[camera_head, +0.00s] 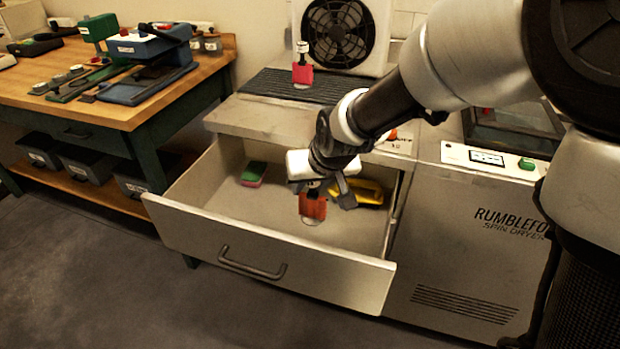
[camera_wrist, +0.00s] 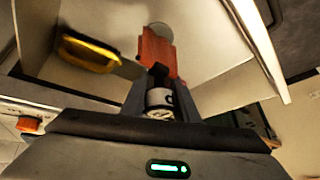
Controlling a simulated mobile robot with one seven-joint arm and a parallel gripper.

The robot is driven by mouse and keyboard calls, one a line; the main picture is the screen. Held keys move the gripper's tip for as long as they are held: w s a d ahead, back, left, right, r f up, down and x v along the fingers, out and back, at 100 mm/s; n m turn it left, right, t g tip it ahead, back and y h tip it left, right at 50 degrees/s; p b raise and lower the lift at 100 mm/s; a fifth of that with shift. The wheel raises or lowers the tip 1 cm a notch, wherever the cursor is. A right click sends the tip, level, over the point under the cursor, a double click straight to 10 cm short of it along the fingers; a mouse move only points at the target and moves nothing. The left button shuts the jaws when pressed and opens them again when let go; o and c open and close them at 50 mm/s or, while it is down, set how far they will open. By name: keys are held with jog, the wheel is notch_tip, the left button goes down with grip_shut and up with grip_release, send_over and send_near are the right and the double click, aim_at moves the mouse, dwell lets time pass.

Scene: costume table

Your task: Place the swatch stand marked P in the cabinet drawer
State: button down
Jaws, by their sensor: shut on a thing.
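My gripper (camera_head: 326,187) is inside the open cabinet drawer (camera_head: 262,260) and is shut on a swatch stand. The held stand (camera_head: 313,206) has an orange-red swatch, a white label band and a clear round base. In the wrist view this stand (camera_wrist: 158,52) sits between my fingers, its base toward the drawer floor. I cannot tell whether the base touches the floor. Its dark mark is partly visible, and I cannot read the letter. Another swatch stand (camera_head: 302,72), with a pinkish-red swatch, stands upright on the black ribbed mat above the drawer; its mark is too small to read.
In the drawer, a green and pink sponge (camera_head: 253,174) lies at the back left and a yellow tray-like item (camera_head: 368,192) at the right. The drawer's front left floor is clear. A spin dryer (camera_head: 465,250) adjoins on the right; a cluttered wooden workbench (camera_head: 125,112) stands left.

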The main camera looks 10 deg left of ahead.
aim_at(308, 205)
notch_tip(308, 205, down, 6)
jog(key=b, duration=0.4)
jog(key=shift+f, duration=2.35)
jog(key=shift+f, duration=0.1)
jog(key=c, duration=0.9)
grip_release()
jog(key=shift+r+p, duration=2.65)
jog(key=shift+r, duration=0.85)
